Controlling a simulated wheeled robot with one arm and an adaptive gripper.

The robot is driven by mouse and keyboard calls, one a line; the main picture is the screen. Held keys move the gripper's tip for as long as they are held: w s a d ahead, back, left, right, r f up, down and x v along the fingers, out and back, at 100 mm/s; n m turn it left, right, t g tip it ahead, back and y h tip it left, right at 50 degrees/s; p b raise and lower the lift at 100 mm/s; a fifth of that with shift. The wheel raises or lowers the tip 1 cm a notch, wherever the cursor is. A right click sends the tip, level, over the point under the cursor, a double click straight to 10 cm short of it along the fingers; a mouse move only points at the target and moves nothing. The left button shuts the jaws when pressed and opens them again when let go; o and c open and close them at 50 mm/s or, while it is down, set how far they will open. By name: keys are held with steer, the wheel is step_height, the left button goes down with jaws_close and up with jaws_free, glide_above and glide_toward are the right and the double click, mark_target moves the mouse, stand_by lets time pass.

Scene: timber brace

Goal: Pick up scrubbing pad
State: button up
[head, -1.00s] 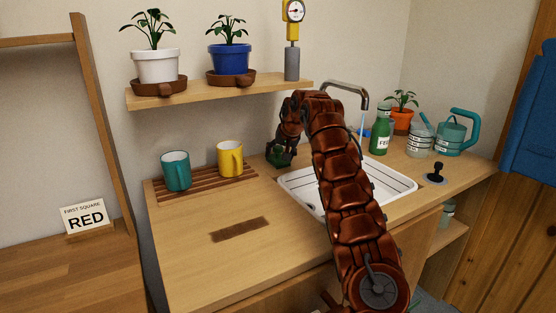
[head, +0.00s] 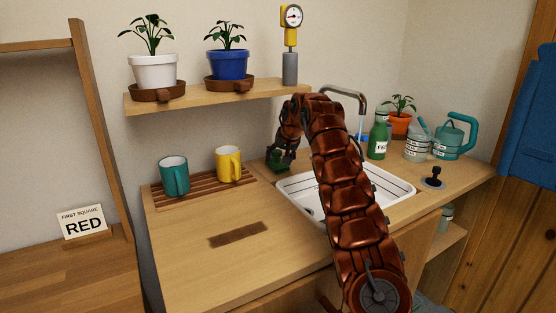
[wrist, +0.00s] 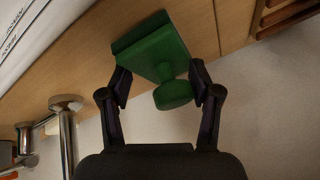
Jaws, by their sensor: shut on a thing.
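The scrubbing pad (wrist: 150,45) is a green block with a round knob handle. In the wrist view my gripper (wrist: 160,78) has its two dark fingers on either side of the handle, shut on it. In the head view my gripper (head: 282,152) is at the back of the counter, just left of the sink, and a bit of the green pad (head: 279,167) shows below it. My fingers hide part of the pad there. I cannot tell whether the pad touches the counter.
The white sink (head: 300,190) and its faucet (head: 345,92) are right of my gripper. A yellow mug (head: 229,165) and a teal mug (head: 174,177) stand on a slatted rack (head: 205,184) at left. A shelf (head: 215,97) with potted plants hangs above.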

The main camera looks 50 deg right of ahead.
steer(key=s+a+b, duration=0.1)
steer(key=s, duration=0.4)
steer(key=s+a+b, duration=0.2)
steer(key=s, duration=0.2)
steer(key=s+a+b, duration=0.1)
steer(key=s, duration=0.4)
steer(key=shift+s+a+f, duration=0.15)
steer(key=shift+s+a, duration=0.15)
steer(key=shift+a, duration=0.05)
steer(key=shift+s+a+b, duration=0.35)
steer(key=shift+s+b, duration=0.05)
steer(key=shift+s, duration=0.5)
steer(key=o, duration=0.7)
jaws_close()
steer(key=shift+r, duration=0.25)
